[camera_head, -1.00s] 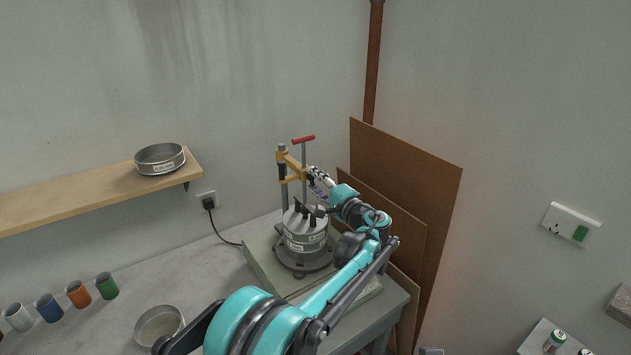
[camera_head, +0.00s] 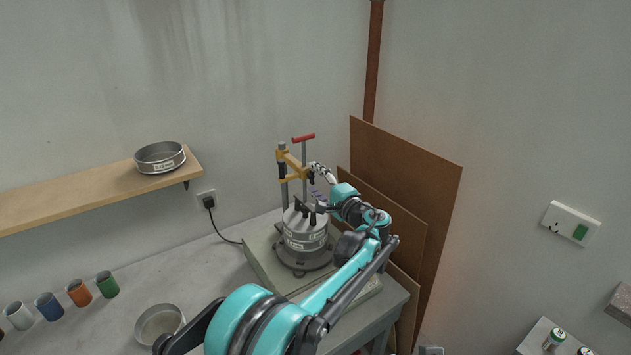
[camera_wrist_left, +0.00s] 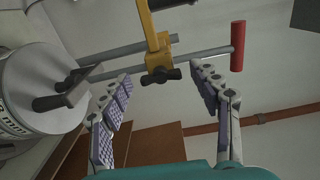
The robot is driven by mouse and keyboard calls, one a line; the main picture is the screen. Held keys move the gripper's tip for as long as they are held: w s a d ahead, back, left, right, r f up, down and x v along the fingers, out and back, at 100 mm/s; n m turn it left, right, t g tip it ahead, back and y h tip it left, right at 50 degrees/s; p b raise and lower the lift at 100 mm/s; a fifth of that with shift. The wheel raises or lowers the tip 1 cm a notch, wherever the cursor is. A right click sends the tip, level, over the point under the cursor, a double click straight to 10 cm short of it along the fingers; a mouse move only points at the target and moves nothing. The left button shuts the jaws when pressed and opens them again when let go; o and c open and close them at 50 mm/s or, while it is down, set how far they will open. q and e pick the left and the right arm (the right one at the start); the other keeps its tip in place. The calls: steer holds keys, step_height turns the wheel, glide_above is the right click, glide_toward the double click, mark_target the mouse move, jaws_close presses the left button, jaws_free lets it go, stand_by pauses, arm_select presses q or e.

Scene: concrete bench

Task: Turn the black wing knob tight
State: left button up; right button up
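The black wing knob (camera_wrist_left: 161,75) sits on the yellow clamp bracket (camera_wrist_left: 155,38) in the left wrist view, its two wings pointing left and right. In the head view the yellow bracket (camera_head: 291,165) is on a post above the grey round sieve stack, and the knob is small beside the fingers. My left gripper (camera_wrist_left: 162,82) is open. Its two fingers, with purple pads, stand apart to the left and right of the knob, with a visible gap on each side. In the head view my left gripper (camera_head: 318,178) is right of the bracket. My right gripper is not in view.
A round sieve stack (camera_head: 304,241) with black lugs on top stands on a base block. A red-handled bar (camera_wrist_left: 238,45) lies close beyond the right finger. Brown boards (camera_head: 410,180) lean behind my arm. A bowl (camera_head: 158,322) and several coloured cups are on the bench at left.

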arm_select(q)
steer(key=v, duration=1.2)
steer(key=s+a+f+n+g+h+b, duration=0.1)
steer(key=s+a+f+n+g+h, duration=0.2)
steer(key=s+a, duration=0.55)
steer(key=s+a+f+n+g+h+b, duration=0.1)
steer(key=s+a+f+g, duration=0.3)
steer(key=a, duration=0.8)
steer(key=s+a+f+n+h+b, duration=0.1)
steer(key=s+f+n+h, duration=0.2)
steer(key=s+f, duration=0.3)
steer(key=s+a+f+n+h+b, duration=0.1)
steer(key=s+f+n+h, duration=0.2)
steer(key=s+f, duration=0.4)
steer(key=s+n, duration=0.1)
steer(key=s, duration=0.7)
steer(key=shift+h+b, duration=0.3)
